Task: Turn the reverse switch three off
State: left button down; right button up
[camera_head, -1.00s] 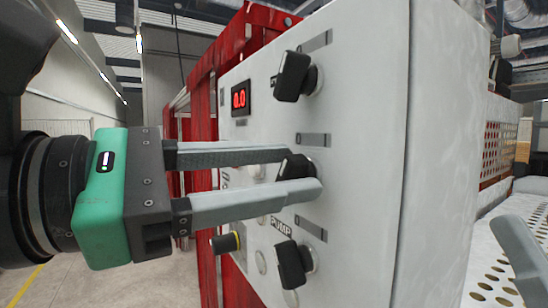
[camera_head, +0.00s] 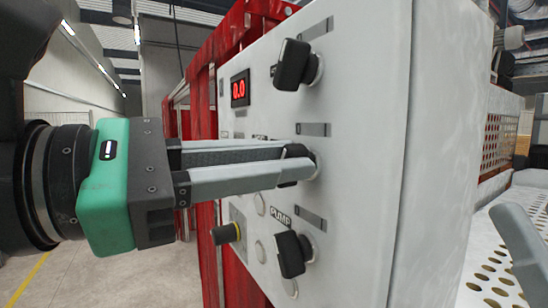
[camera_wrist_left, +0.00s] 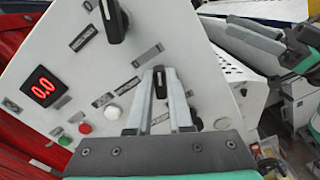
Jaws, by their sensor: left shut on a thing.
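A pale control panel (camera_head: 345,130) carries three black rotary switches. The top switch (camera_head: 291,65) and the bottom switch (camera_head: 291,255), beside the PUMP label, stand free. My left gripper (camera_head: 302,164) is shut on the middle black switch (camera_head: 297,151), which the fingers mostly hide in the head view. In the left wrist view this switch (camera_wrist_left: 159,82) shows upright between the fingertips. I cannot read its label. My right gripper shows only as a grey finger (camera_head: 522,245) at the right edge; its fingers also show in the left wrist view (camera_wrist_left: 256,40), but their opening is unclear.
A red 0.0 display (camera_head: 239,92) sits left of the top switch. A yellow-ringed black knob (camera_head: 226,233) sticks out at lower left. Red curtain-like panels (camera_head: 205,95) stand behind. A perforated metal surface (camera_head: 490,280) lies at right. Push buttons (camera_wrist_left: 112,112) are near the left fingers.

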pick_arm(q)
jog(key=n+p, duration=0.1)
jog(key=n, duration=0.4)
jog(key=shift+w+r+p, duration=0.15)
jog(key=shift+p, duration=0.25)
jog(key=n+p, duration=0.1)
jog(key=n, duration=0.5)
jog(key=shift+w+a+p, duration=0.15)
jog(key=shift+a+p, duration=0.05)
jog(key=shift+p, duration=0.15)
jog(key=shift+n, duration=0.4)
jog(key=c, duration=0.8)
grip_release()
jog(key=b+v, duration=0.2)
jog(key=v, duration=0.9)
jog(key=shift+a+b, duration=0.3)
jog(key=shift+b, duration=0.05)
